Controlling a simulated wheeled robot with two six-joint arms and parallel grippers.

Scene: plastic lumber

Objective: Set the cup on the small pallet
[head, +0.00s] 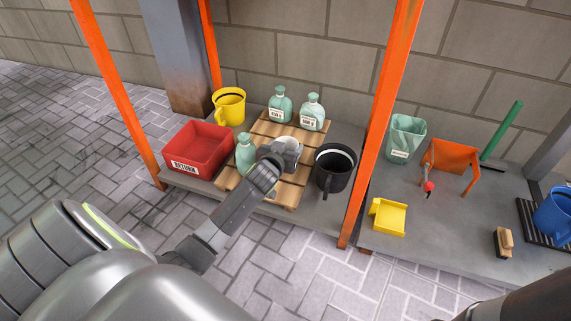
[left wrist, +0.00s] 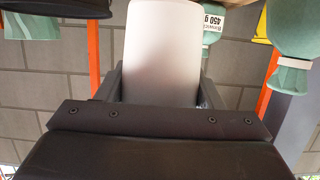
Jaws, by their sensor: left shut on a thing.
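A white cup (head: 291,147) is between the fingers of my left gripper (head: 278,156), over the wooden small pallet (head: 289,191). I cannot tell whether the cup touches the slats. My right gripper is not in view.
Pale green bottles (head: 279,105) stand on the pallet's back part, and another bottle (head: 246,153) is close left of the gripper. A black mug (head: 333,172) is close right. A red bin (head: 199,147) and yellow mug (head: 229,106) are left. An orange post (head: 379,125) rises at right.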

